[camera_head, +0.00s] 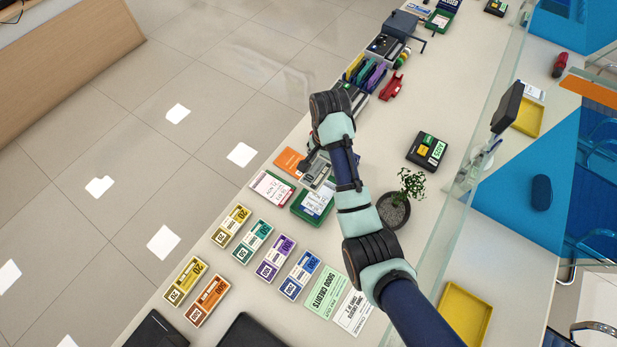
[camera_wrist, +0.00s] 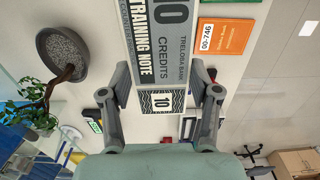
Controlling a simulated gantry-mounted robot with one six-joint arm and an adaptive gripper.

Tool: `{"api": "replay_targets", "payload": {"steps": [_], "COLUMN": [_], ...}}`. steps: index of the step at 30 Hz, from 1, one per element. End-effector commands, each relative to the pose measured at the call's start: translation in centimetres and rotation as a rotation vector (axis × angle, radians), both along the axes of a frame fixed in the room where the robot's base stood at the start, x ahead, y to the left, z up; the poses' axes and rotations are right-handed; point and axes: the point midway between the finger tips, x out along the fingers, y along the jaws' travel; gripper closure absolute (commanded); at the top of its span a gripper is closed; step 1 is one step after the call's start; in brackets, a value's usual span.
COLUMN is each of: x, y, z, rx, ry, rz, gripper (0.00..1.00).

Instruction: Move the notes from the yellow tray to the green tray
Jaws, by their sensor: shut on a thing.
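My gripper (camera_wrist: 162,88) is shut on a bundle of grey 10 credits training notes (camera_wrist: 160,45), with one finger on each side. In the head view the bundle (camera_head: 319,177) shows beside my wrist, close to a green tray (camera_head: 301,210) holding a white card. I cannot tell whether the bundle touches anything beneath it. A yellow tray (camera_head: 488,321) at the lower right, beyond the glass, looks empty in its visible part. Another yellow tray (camera_head: 530,118) lies at the upper right.
Several coloured note bundles (camera_head: 251,242) fill the counter's lower left. A potted plant (camera_head: 394,208) stands right of my arm. A glass screen (camera_head: 462,215) edges the counter.

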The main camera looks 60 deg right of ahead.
Motion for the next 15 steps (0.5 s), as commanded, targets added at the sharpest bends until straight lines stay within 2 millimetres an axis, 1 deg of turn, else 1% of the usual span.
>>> {"api": "replay_targets", "payload": {"steps": [2, 7, 9, 12, 15], "x": [0.0, 0.0, 0.0, 0.0, 0.0], "y": [0.0, 0.1, 0.1, 0.2, 0.1], "z": [-1.3, -6.4, -8.0, -11.1, -13.6], "rx": [0.001, 0.002, 0.003, 0.004, 0.002], "ry": [0.001, 0.002, 0.003, 0.004, 0.003], "rz": [0.001, 0.003, 0.003, 0.004, 0.004], "gripper": [0.74, 0.74, 0.74, 0.74, 0.74]}}
